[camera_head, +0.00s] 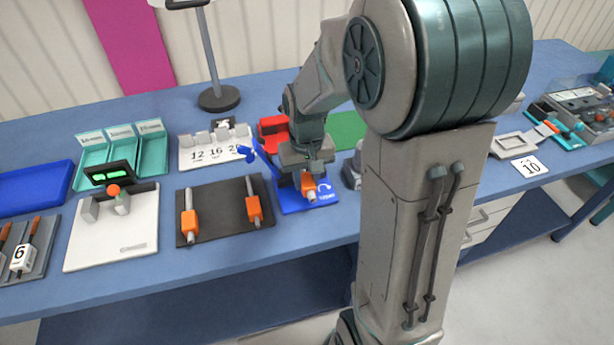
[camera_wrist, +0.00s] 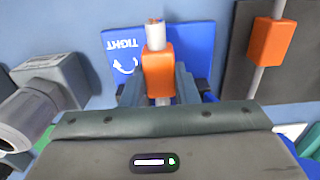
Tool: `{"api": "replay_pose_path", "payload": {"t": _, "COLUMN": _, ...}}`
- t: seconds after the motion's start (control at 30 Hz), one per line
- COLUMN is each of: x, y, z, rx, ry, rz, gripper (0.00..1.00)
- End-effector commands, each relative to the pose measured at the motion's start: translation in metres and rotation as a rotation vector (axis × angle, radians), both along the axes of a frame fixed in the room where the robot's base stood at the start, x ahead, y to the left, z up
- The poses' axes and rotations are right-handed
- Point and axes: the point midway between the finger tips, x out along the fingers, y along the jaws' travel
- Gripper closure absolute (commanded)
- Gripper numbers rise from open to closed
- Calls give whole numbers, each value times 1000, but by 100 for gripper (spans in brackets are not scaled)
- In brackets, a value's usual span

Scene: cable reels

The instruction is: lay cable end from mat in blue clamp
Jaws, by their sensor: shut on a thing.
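My gripper (camera_head: 308,172) is shut on a cable end with an orange sleeve (camera_head: 308,186). In the wrist view my gripper (camera_wrist: 160,88) has a finger on each side of the orange sleeve (camera_wrist: 158,72), and the grey cable tip sticks out beyond it. The cable end is over the blue clamp (camera_head: 322,194), whose plate (camera_wrist: 112,42) bears the word TIGHT and an arrow. I cannot tell whether the cable touches the clamp. The clamp's blue lever (camera_head: 262,156) stands raised. The dark mat (camera_head: 222,215) lies to the left with two more orange-sleeved cable ends (camera_head: 189,222) (camera_head: 253,208).
A white board with a small device (camera_head: 112,245) lies left of the mat. A numbered white holder (camera_head: 205,160) and a red block (camera_head: 272,128) stand behind. A grey device (camera_head: 352,170) stands close right of the clamp. Free table shows along the front edge.

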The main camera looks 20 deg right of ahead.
Motion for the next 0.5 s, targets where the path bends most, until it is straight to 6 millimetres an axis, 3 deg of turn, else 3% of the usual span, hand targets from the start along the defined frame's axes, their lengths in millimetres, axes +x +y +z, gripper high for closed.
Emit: {"api": "replay_pose_path", "payload": {"t": 0.5, "x": 0, "y": 0, "z": -17, "rx": 0, "ry": -1, "rz": 0, "gripper": 100}}
